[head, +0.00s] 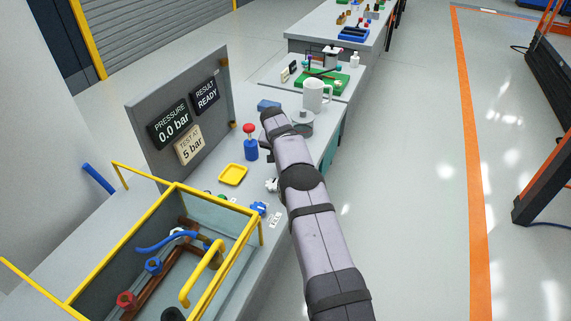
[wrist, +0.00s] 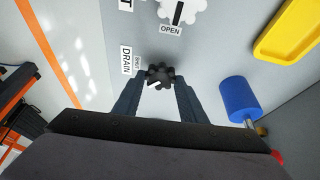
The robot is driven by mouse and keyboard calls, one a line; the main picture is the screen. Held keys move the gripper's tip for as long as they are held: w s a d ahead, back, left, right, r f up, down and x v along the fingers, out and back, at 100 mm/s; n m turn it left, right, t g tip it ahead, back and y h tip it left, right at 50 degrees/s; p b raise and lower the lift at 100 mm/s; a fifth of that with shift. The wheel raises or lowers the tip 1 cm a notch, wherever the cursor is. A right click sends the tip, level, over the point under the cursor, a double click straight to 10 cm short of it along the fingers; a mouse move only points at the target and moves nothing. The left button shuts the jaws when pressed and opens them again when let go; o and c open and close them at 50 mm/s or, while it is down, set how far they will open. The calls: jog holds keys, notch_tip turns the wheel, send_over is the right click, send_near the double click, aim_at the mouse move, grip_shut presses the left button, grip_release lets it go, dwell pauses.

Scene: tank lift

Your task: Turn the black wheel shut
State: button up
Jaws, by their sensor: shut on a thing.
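The black wheel (wrist: 160,72) is a small lobed knob in the wrist view, with a light mark on its lower left. My gripper (wrist: 158,84) has its two fingers on either side of the wheel and is shut on it. A label reading DRAIN (wrist: 126,60) and a small SHUT label (wrist: 138,62) lie just left of the wheel. In the head view my arm hides the wheel and my gripper.
A white wheel (wrist: 182,10) with a black mark and an OPEN label (wrist: 171,30) sits above the black wheel. A blue cylinder (wrist: 240,98) stands close at right. A yellow tray (head: 233,174) and yellow-framed tank (head: 262,231) share the bench. The panel (head: 140,124) reads 0.0 bar.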

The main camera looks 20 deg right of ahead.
jog(key=shift+m, duration=0.4)
jog(key=o, duration=1.1)
jog(key=shift+c, duration=0.2)
jog(key=shift+r, duration=0.1)
jog(key=b+v, duration=0.2)
jog(key=v, duration=0.5)
jog(key=shift+a, duration=0.15)
